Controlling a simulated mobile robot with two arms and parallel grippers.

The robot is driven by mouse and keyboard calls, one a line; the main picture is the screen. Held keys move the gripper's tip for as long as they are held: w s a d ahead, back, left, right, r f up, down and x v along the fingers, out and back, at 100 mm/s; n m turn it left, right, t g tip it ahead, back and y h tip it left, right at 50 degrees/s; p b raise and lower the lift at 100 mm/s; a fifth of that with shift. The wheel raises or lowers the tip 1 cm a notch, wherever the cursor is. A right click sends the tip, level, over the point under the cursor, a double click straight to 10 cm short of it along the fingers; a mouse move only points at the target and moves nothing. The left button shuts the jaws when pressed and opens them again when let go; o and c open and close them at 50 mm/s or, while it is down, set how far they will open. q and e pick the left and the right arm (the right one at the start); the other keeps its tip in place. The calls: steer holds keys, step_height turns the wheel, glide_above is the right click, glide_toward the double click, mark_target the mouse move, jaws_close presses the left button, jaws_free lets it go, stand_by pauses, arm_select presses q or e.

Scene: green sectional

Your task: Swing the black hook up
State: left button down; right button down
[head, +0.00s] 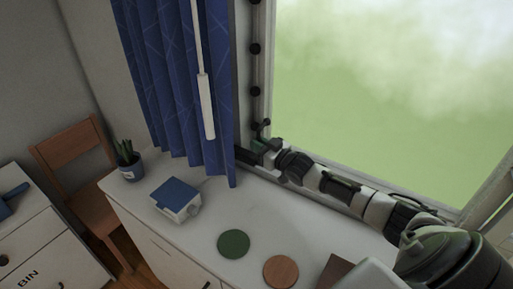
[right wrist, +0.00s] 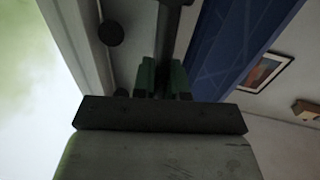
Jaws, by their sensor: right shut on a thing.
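My right gripper (head: 260,143) is at the left side of the window frame, beside the blue curtain's edge. In the right wrist view its two green fingertips (right wrist: 164,78) are closed on a dark bar, the black hook (right wrist: 169,40). The hook extends up from between the fingers to a wider dark end at the top edge of that view. In the head view only a small dark part of the hook (head: 265,124) shows above the gripper. Its mount is hard to make out. My left gripper is not in view.
A blue curtain (head: 185,90) with a white hanging wand (head: 206,105) is just left of the gripper. Several dark round knobs run up the window frame (head: 266,60). Below, a white cabinet top (head: 210,215) holds a plant (head: 130,168), a blue-and-white box (head: 176,198) and round coasters (head: 233,243).

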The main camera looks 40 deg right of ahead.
steer(key=shift+d+m, duration=0.2)
steer(key=shift+m, duration=0.2)
steer(key=c, duration=1.2)
jaws_free()
steer(key=shift+o, duration=0.2)
steer(key=shift+s+d+f, duration=0.1)
steer(key=shift+s+f, duration=0.05)
steer(key=shift+s, duration=0.25)
steer(key=s+d+b, duration=0.1)
steer(key=s+d, duration=0.1)
steer(key=s, duration=0.7)
steer(key=shift+s+b, duration=0.35)
steer(key=shift+s, duration=0.05)
steer(key=shift+r, duration=0.2)
